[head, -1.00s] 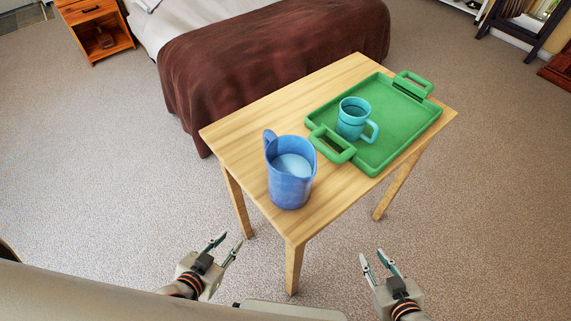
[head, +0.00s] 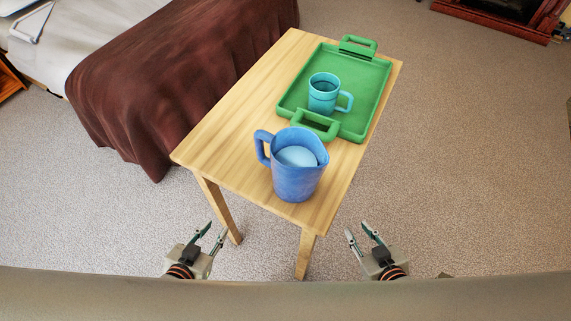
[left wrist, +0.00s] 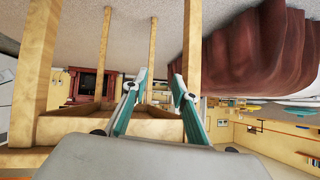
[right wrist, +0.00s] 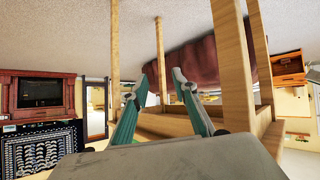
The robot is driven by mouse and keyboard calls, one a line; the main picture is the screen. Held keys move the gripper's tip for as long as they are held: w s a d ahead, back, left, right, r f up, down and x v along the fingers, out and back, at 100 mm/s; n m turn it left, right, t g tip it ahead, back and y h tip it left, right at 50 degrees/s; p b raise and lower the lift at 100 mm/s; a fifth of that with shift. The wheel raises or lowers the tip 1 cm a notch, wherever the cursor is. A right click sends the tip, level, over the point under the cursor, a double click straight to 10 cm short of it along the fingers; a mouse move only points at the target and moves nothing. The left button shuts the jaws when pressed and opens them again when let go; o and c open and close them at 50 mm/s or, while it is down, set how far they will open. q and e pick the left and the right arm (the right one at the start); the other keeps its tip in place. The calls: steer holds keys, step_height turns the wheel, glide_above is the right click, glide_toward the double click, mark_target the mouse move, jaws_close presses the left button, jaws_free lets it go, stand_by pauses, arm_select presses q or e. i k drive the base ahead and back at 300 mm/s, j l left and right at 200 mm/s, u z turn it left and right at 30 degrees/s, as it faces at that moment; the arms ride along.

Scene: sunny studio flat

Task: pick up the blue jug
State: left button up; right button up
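The blue jug (head: 297,181) stands upright near the front corner of the wooden table, with its handle (head: 262,146) on the left and a pale blue round surface visible inside its mouth. My left gripper (head: 213,233) is open and empty, in front of the table and to the left of the jug. It also shows open in the left wrist view (left wrist: 158,92). My right gripper (head: 360,231) is open and empty, in front of the table and to the right of the jug. It also shows open in the right wrist view (right wrist: 157,88). Neither touches the jug.
The wooden table (head: 225,137) has bare room left of the jug. A green tray (head: 362,92) lies behind the jug with a teal mug (head: 322,97) on it; its near handle is close to the jug. A bed with a brown cover (head: 160,75) stands at the left. Carpet surrounds the table.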

mark_target(298, 161)
steer(key=j+z, duration=0.25)
steer(key=j, duration=0.15)
steer(key=k+j+z, duration=0.2)
steer(key=j, duration=0.2)
steer(key=j+z, duration=0.25)
steer(key=j, duration=0.15)
steer(key=k+j+z, duration=0.1)
steer(key=j+z, duration=0.15)
steer(key=j, duration=0.1)
